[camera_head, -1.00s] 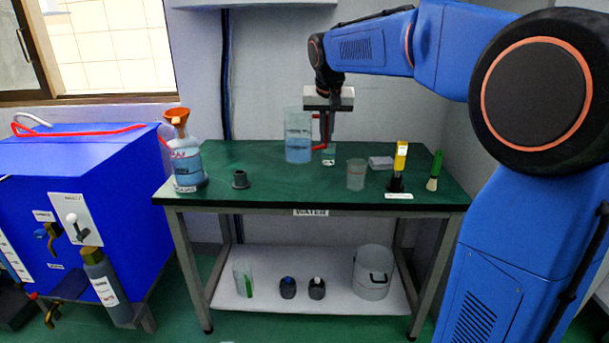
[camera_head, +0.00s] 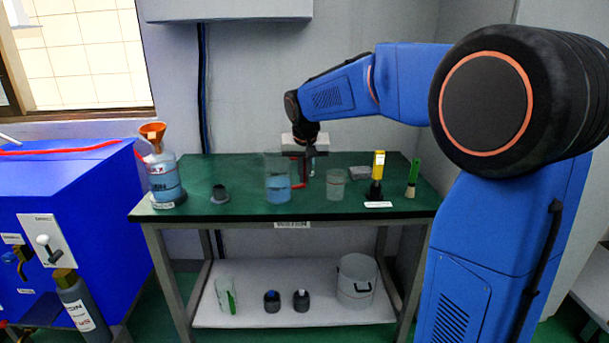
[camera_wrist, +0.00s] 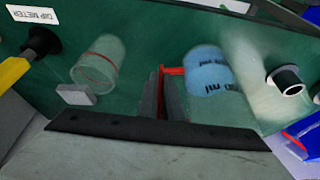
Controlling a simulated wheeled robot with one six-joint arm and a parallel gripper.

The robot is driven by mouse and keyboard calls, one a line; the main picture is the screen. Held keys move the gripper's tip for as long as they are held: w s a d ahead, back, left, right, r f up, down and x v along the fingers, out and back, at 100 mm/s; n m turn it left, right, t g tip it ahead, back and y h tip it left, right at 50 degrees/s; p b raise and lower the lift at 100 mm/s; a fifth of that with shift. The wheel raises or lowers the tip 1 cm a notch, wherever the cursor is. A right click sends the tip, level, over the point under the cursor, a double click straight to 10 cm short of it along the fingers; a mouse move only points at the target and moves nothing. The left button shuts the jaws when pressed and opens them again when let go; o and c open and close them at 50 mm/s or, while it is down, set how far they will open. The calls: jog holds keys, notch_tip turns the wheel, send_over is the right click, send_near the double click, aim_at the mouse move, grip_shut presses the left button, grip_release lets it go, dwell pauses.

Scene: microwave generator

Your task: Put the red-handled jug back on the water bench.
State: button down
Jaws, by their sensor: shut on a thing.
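The red-handled jug (camera_head: 278,187) is clear with blue water inside and stands upright over the green top of the water bench (camera_head: 240,172). Its red handle is on its right side in the head view. My gripper (camera_head: 304,178) points down and is shut on that handle. In the wrist view, the fingers (camera_wrist: 163,95) are at the red handle (camera_wrist: 173,71), with the blue-filled jug (camera_wrist: 208,74) to their right. The jug's base looks at or very near the bench top; I cannot tell if it touches.
A clear beaker (camera_head: 335,185) stands right of the jug. Further right are a yellow dip meter (camera_head: 378,165) and a green-handled brush (camera_head: 413,177). Bare bench lies between cup and jug.

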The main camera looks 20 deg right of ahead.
jog(key=c, duration=1.9)
grip_release()
jog(key=shift+f, duration=0.15)
jog(key=v, duration=1.2)
jog(key=s+f+n, duration=0.1)
jog(key=s+f, duration=0.5)
jog(key=s, duration=0.6)
jog(key=s+f+n+y, duration=0.1)
jog(key=s+f, duration=0.5)
jog(key=s, duration=0.5)
jog(key=s+d+f+n, duration=0.1)
jog(key=s+f, duration=0.5)
jog(key=s, duration=0.6)
jog(key=shift+s+f+n, duration=0.3)
jog(key=shift+f, duration=0.1)
